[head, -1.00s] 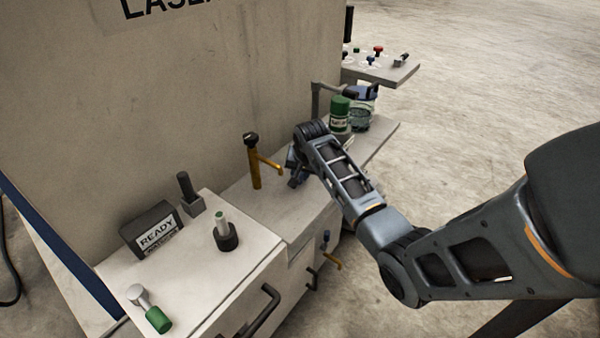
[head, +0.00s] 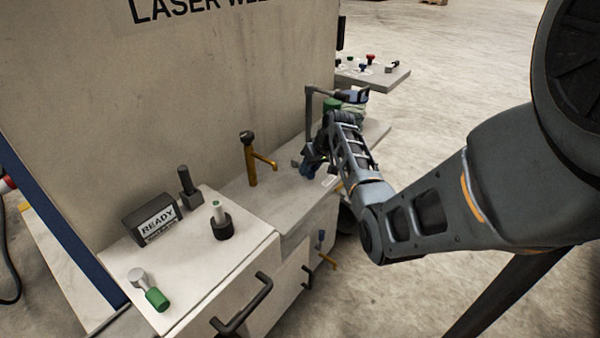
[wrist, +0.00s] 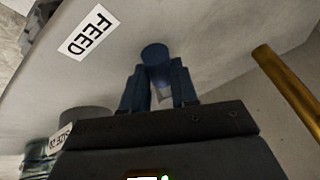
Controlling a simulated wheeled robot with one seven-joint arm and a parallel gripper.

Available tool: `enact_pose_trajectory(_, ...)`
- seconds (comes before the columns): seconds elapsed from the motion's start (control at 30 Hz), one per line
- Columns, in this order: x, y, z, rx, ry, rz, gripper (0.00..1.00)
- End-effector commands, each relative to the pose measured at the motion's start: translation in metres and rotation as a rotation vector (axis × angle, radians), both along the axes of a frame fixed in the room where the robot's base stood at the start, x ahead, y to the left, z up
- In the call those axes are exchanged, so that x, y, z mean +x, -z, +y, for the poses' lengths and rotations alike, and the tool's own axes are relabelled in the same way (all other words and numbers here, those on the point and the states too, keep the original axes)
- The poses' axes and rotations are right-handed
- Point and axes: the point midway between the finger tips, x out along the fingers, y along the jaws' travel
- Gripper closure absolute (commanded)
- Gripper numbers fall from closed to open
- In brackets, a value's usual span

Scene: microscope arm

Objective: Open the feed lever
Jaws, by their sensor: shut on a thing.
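In the wrist view a blue round-ended lever handle (wrist: 155,52) stands between the two fingers of my gripper (wrist: 157,82), beside a white FEED label (wrist: 88,32). The fingers are shut on the handle, with a pale part of it showing between them. In the head view my gripper (head: 309,165) is low over the bench ledge, right of the brass post. There my wrist and fingers hide most of the lever, and its angle cannot be told.
A brass post with a side arm (head: 250,163) stands left of my gripper; a brass rod (wrist: 288,85) shows in the wrist view. A green-capped jar (head: 331,104) is close behind my wrist. Drawer handles (head: 243,306) stick out in front.

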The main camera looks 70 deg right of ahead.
Motion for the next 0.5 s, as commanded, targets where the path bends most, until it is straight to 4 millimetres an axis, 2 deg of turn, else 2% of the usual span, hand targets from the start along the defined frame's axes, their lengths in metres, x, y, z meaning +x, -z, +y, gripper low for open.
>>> enact_pose_trajectory(0.2,-0.008,0.002,-0.013,-0.002,-0.178,-0.001,1.0)
enact_pose_trajectory(0.5,-0.013,0.001,-0.023,-0.002,-0.343,-0.001,1.0)
